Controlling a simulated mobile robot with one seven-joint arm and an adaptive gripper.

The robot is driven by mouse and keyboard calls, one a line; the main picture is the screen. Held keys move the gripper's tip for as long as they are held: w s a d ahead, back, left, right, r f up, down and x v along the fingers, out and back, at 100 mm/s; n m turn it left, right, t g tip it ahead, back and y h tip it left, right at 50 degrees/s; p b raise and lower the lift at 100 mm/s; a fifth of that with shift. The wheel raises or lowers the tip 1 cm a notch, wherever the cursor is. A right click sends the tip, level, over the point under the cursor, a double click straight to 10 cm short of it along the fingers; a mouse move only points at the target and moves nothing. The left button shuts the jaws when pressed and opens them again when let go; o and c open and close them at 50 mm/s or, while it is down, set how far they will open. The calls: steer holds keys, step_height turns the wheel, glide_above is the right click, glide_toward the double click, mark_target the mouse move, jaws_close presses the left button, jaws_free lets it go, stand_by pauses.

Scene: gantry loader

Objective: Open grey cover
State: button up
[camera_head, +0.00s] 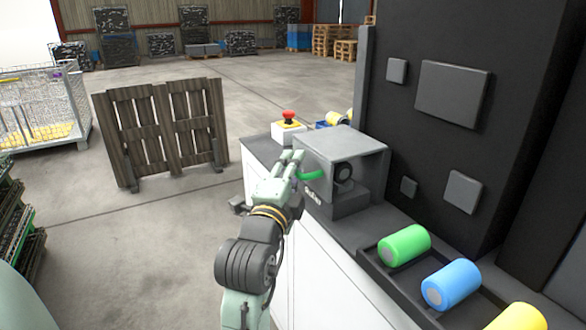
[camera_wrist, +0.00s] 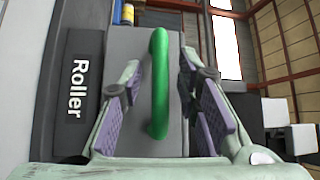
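The grey cover (camera_head: 340,143) is a box-like hood on the bench, with a dark round part (camera_head: 344,172) showing inside its open near side. A green bar handle (camera_head: 312,175) is on the cover's left face. In the wrist view the handle (camera_wrist: 159,85) stands upright in the picture against the grey cover panel (camera_wrist: 128,50). My gripper (camera_head: 292,157) is at the handle. In the wrist view my gripper (camera_wrist: 158,72) is open, its purple-padded fingers on both sides of the handle with gaps visible. A "Roller" label (camera_wrist: 77,88) is left of the panel.
A red emergency button (camera_head: 289,115) on a white box is behind the cover. A dark panel (camera_head: 450,90) rises on the right. Green (camera_head: 404,246) and blue (camera_head: 450,284) rollers lie in a tray in front. A wooden pallet barrier (camera_head: 160,130) stands left on open floor.

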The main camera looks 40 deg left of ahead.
jaws_close()
stand_by(0.7)
